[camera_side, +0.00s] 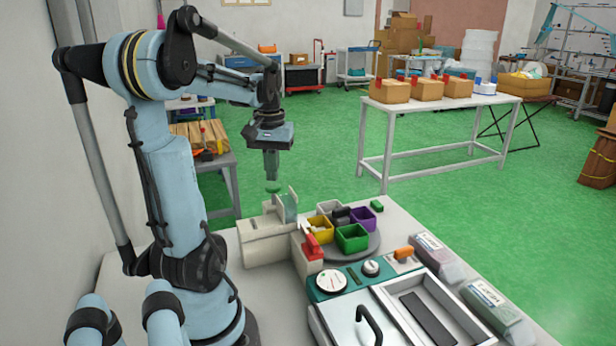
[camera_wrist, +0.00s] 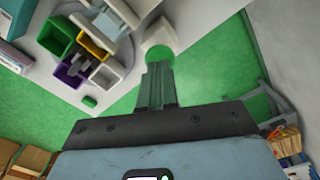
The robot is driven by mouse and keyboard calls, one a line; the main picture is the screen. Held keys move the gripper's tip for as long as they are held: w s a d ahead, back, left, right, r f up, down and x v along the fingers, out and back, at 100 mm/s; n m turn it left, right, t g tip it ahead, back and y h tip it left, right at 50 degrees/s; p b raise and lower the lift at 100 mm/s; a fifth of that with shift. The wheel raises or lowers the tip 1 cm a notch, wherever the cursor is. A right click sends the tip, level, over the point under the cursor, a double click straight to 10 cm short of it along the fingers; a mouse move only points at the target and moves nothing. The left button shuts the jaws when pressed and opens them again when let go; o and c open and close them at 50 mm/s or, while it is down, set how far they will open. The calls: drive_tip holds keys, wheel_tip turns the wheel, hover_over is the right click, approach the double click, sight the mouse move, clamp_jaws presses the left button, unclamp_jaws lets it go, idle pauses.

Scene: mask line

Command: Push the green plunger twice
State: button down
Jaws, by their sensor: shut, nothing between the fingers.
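In the wrist view the fingertips (camera_wrist: 157,68) lie over the edge of the round green knob (camera_wrist: 160,53). Fingertips and knob are very close; I cannot tell whether they touch. The plunger's shaft below the knob is hard to make out.
A clear upright plate (camera_side: 291,205) stands on the machine beside the plunger. A turntable (camera_side: 366,247) holds coloured bins, including a green bin (camera_side: 352,238). A small green block (camera_side: 377,206) lies behind them. A teal panel (camera_side: 345,281) with dials and a lidded box stand in front.

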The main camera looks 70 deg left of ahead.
drive_tip(key=shift+r, duration=0.1)
drive_tip(key=shift+r, duration=2.45)
drive_tip(key=w+d+f+m+t, duration=0.2)
drive_tip(key=w+d+m, duration=0.1)
drive_tip(key=d, duration=0.6)
drive_tip(key=w+d+f+m+t, duration=0.2)
drive_tip(key=d+m, duration=0.3)
drive_tip(key=d, duration=0.4)
drive_tip(key=w+d+f+m+t, duration=0.3)
drive_tip(key=w+d+m, duration=0.1)
drive_tip(key=d, duration=0.5)
drive_tip(key=shift+w+d, duration=0.4)
drive_tip(key=shift+w, duration=0.1)
